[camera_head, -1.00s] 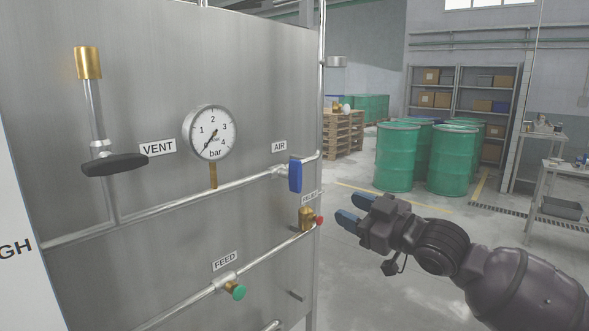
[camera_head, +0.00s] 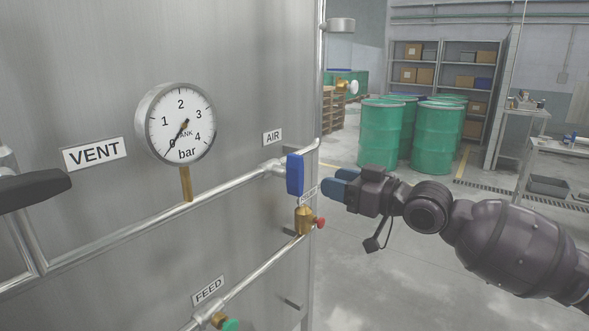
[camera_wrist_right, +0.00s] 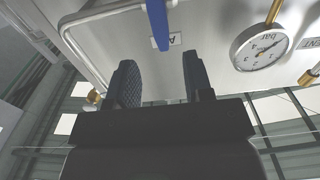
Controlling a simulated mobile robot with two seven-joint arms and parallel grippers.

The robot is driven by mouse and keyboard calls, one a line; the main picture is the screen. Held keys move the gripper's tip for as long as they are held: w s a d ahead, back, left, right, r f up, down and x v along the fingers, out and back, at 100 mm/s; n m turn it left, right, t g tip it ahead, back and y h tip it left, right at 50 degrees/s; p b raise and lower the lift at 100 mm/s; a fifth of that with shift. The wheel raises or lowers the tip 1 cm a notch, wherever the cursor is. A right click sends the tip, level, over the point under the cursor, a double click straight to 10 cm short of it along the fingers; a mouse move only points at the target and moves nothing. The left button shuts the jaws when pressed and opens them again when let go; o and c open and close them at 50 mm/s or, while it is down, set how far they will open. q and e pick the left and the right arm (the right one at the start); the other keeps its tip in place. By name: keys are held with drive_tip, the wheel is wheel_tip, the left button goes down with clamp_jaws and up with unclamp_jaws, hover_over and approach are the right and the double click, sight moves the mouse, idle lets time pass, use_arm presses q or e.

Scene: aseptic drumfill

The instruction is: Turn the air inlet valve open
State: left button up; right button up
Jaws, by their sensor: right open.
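The air inlet valve has a blue lever handle (camera_head: 295,175) that hangs downward, across the pipe, below the AIR label (camera_head: 272,137). My right gripper (camera_head: 338,186) is open and empty, just to the right of the blue handle and apart from it. In the right wrist view the handle (camera_wrist_right: 157,22) shows ahead, at the top, with the open fingers of my gripper (camera_wrist_right: 155,80) below it, to its left and right. My left gripper is not in view.
The pressure gauge (camera_head: 176,125) reads near zero. A brass relief fitting with a red knob (camera_head: 319,222) sits close below the handle. The black vent handle (camera_head: 35,190) is at the left edge. Green drums (camera_head: 437,137) stand far behind, with open floor before them.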

sight(302, 173)
drive_tip(key=x, duration=1)
drive_tip(key=shift+w+a, duration=0.1)
drive_tip(key=shift+a, duration=0.05)
clamp_jaws()
